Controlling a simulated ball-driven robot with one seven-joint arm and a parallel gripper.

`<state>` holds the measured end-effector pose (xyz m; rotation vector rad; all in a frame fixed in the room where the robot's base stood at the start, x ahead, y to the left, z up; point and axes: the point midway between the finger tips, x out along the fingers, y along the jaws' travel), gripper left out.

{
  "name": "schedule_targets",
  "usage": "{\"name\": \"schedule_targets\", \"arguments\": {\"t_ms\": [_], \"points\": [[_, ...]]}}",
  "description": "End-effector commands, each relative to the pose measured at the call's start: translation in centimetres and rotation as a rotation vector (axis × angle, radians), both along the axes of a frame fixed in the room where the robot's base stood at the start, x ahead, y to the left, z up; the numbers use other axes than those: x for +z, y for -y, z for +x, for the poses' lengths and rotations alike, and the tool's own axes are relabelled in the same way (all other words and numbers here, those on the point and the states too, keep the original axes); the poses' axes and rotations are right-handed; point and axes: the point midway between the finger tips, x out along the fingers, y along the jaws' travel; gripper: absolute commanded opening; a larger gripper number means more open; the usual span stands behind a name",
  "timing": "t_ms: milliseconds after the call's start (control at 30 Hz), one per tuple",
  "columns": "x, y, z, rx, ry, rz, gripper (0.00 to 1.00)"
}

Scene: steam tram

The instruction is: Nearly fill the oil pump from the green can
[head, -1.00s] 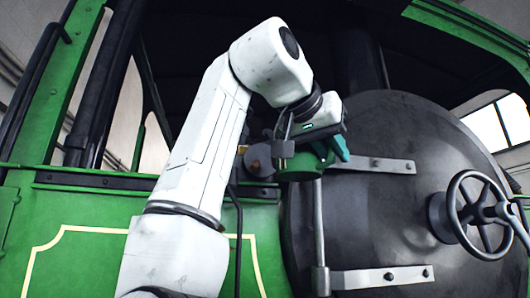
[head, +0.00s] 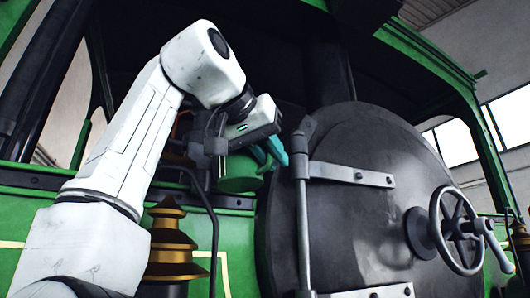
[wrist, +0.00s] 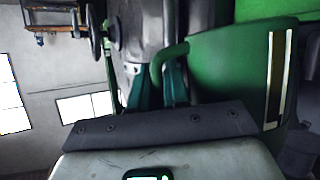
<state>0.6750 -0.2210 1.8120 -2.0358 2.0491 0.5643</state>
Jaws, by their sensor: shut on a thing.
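My gripper (head: 268,152) is shut on the green can (head: 239,176), with teal fingers at its side. The can is in the air in front of the locomotive, left of the round black door; its tilt is hard to judge in the head view. In the wrist view the green can (wrist: 222,75) fills the upper right, its curved handle (wrist: 160,66) between the teal fingers (wrist: 174,84). A dark strip with pale edges runs along the can's side. I cannot pick out the oil pump for certain, and no oil shows.
The black door (head: 355,215) has a hinge strap (head: 350,174), an upright rod (head: 303,215) and a handwheel (head: 460,230). A tiered brass fitting (head: 172,245) stands below the can, behind my arm, near a bent dark pipe (head: 207,215). Green bodywork lies behind.

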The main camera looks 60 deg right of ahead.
Motion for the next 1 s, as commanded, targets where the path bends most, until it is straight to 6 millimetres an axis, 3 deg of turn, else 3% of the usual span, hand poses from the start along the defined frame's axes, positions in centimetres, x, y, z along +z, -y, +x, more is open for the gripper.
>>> {"name": "schedule_targets", "arguments": {"t_ms": [133,1000], "points": [[-0.6,-0.1,-0.8,0.002,-0.125,0.019,0.00],[0.2,-0.4,-1.2,0.000,-0.205,0.032,0.00]]}}
